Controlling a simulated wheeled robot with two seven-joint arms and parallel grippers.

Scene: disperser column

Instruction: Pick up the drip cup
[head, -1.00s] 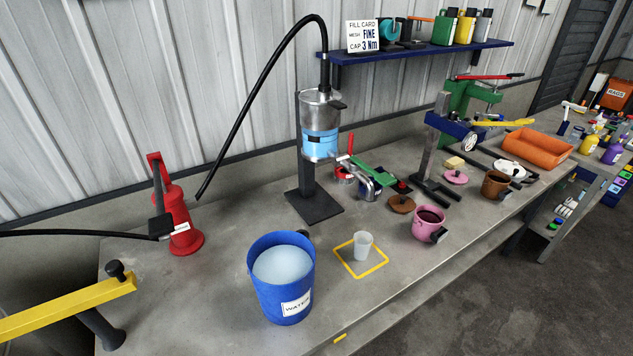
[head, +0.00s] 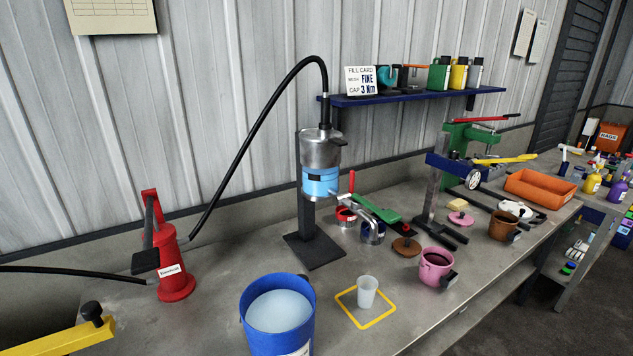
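A small translucent whitish cup (head: 367,291), which looks like the drip cup, stands upright on the bench. It stands inside a yellow square outline (head: 349,312) marked on the grey bench top, right of the blue water bucket (head: 278,327). The cup looks empty, though its inside is hard to make out. Neither of my grippers shows in the head view.
The disperser column (head: 320,180) stands behind the cup, with a black hose and dark base. A pink mug (head: 435,268) is to the cup's right. A red pump (head: 172,262) and yellow bar (head: 62,341) are at left. Bench around the cup is clear.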

